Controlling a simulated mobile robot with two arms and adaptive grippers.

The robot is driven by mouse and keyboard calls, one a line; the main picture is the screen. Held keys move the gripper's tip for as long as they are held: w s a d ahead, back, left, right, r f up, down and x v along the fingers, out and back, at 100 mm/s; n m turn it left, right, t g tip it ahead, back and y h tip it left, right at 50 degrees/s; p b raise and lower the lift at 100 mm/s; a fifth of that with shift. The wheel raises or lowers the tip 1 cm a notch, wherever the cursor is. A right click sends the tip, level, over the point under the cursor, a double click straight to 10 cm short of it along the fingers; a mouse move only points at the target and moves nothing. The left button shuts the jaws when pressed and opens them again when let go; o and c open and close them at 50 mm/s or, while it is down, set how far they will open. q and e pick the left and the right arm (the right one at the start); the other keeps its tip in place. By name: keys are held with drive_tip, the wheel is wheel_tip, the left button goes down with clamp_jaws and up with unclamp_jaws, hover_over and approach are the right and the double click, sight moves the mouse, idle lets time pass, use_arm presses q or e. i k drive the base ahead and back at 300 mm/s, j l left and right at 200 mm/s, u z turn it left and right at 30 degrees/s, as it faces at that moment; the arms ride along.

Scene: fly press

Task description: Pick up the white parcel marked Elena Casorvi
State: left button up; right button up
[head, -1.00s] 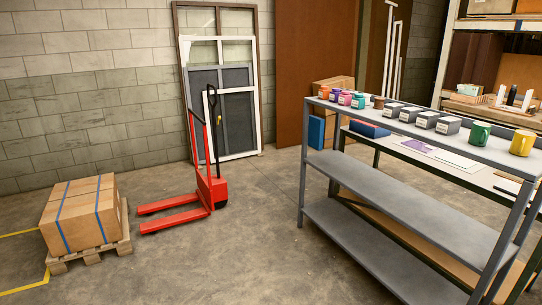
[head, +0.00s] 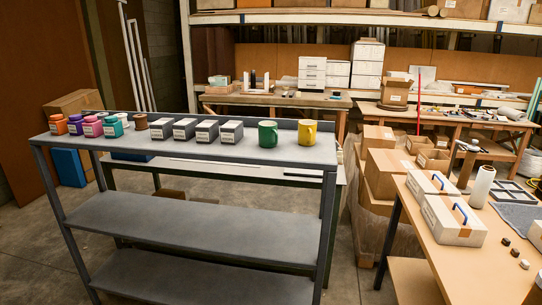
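Two white boxes with blue handles sit on the wooden table at the right: a farther one (head: 430,187) and a nearer one (head: 453,221). Both carry small labels, but the print is too small to read, so I cannot tell whether either is marked Elena Casorvi. White boxes (head: 367,62) also stand stacked on the back bench, with no readable name. Neither of my grippers is in view.
A grey shelf rack (head: 200,147) holds coloured jars, grey labelled boxes, a green mug (head: 268,134) and a yellow mug (head: 307,132). Cardboard boxes (head: 388,170) are piled between it and the wooden table (head: 440,268). A paper roll (head: 482,187) stands on that table. Floor shows between rack and table.

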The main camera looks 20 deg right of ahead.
sight(421, 183)
drive_tip(key=i+l+z, duration=0.4)
drive_tip(key=i, duration=0.25)
drive_tip(key=i+l+z, duration=0.15)
drive_tip(key=i+z, duration=0.25)
drive_tip(key=i, duration=0.25)
drive_tip(key=i+z, duration=0.35)
drive_tip(key=i, duration=0.3)
